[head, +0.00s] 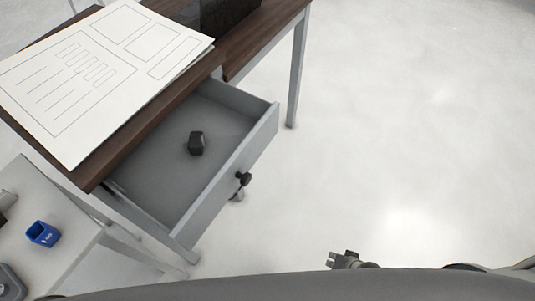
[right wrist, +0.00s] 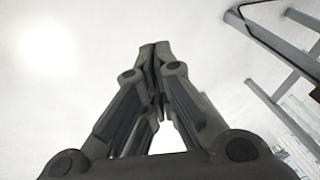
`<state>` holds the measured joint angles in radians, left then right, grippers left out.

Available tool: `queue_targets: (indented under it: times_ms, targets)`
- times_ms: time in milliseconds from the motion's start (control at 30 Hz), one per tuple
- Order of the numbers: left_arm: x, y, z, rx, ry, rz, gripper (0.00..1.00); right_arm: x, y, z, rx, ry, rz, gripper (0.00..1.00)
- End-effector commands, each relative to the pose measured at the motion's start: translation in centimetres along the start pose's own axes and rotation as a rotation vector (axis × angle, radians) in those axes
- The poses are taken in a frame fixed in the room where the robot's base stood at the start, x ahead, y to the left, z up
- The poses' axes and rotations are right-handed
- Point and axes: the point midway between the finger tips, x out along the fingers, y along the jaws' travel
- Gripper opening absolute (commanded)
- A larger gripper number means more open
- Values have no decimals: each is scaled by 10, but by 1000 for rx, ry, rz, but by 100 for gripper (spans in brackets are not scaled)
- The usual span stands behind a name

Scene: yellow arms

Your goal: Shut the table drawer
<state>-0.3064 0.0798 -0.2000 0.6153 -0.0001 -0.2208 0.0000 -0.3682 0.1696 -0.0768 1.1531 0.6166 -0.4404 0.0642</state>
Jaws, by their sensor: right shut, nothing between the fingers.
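The grey table drawer (head: 232,165) is pulled well out from under the dark wooden tabletop (head: 128,140) in the head view. A small black object (head: 196,143) lies inside it. A dark round knob (head: 244,179) sits on its front panel. My right gripper (head: 345,259) shows small at the bottom of the head view, apart from the drawer and to the right of it. In the right wrist view its fingers (right wrist: 155,50) meet at the tips, with nothing between them. My left gripper is not in view.
A large white printed sheet (head: 100,70) lies on the tabletop. A low white side table (head: 75,258) at lower left holds a blue cup-like container (head: 43,233). A grey table leg (head: 298,75) stands behind the drawer. The floor (head: 410,130) to the right is clear.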

Motion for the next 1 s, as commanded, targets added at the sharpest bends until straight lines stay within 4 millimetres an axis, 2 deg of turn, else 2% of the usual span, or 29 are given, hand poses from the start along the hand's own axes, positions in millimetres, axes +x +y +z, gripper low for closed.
queue_targets:
  times_ms: [33, 167, 267, 433, 600, 733, 800, 867, 1000]
  targets:
    - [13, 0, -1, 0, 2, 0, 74, 1, -11, -22, 57, 32, -52, 0]
    - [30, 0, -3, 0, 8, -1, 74, -23, -50, -74, 205, 85, -223, 0]
    - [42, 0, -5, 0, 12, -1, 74, -51, -85, -110, 290, 111, -374, 0]
    - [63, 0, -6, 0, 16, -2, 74, -122, -149, -156, 373, 117, -665, 0]
    - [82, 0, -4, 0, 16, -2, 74, -209, -207, -174, 376, 71, -951, 0]
    - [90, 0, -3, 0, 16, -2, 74, -265, -236, -171, 348, 23, -1109, 0]
    - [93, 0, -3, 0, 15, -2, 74, -285, -246, -168, 334, 2, -1163, 0]
    - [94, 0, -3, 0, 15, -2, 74, -297, -251, -166, 327, -11, -1192, 0]
    - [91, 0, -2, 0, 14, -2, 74, -306, -260, -166, 321, -22, -1217, 0]
